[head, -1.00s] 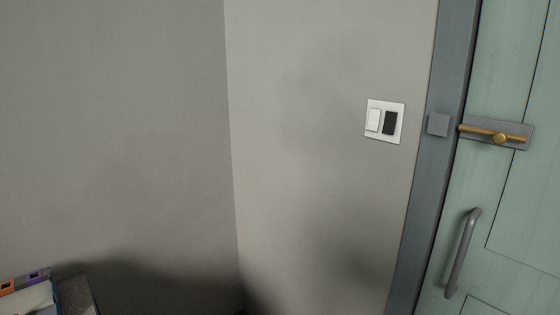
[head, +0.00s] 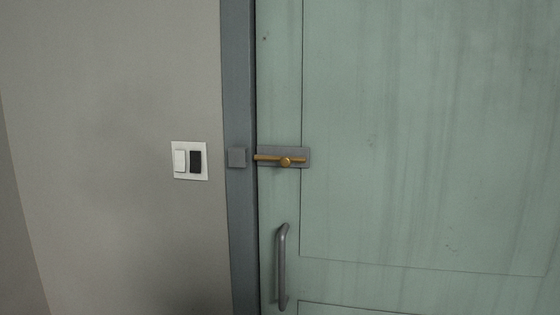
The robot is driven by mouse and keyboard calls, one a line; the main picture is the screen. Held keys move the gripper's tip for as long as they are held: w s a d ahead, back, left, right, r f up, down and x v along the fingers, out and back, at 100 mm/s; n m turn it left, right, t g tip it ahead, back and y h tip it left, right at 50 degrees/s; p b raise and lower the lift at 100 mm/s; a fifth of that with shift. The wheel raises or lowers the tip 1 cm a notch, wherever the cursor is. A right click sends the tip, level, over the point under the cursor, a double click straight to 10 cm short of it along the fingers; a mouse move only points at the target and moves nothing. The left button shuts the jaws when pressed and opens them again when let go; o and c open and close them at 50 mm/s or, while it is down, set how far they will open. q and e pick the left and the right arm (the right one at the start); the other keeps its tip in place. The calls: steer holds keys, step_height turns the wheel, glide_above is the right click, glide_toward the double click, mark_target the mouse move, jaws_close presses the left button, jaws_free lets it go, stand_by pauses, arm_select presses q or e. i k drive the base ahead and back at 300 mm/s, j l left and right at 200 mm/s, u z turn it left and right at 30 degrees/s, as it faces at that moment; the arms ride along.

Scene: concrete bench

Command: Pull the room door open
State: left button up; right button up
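The pale green room door (head: 400,130) fills the right side of the head view and looks shut in its frame. A grey vertical pull handle (head: 281,268) is on the door near its left edge. Above the handle is a brass bolt (head: 285,160) on a grey plate. A grey catch block (head: 237,157) is on the door frame beside it. The bolt's left end stops short of the block, with a gap visible. Neither of my grippers shows in the view.
A blue-grey door frame (head: 238,80) runs down the door's left side. A white wall plate with a white and a black switch (head: 189,161) is on the grey wall (head: 120,80) left of it. No floor or loose obstacle shows.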

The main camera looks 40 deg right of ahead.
mark_target(428, 132)
steer(key=z, duration=2.1)
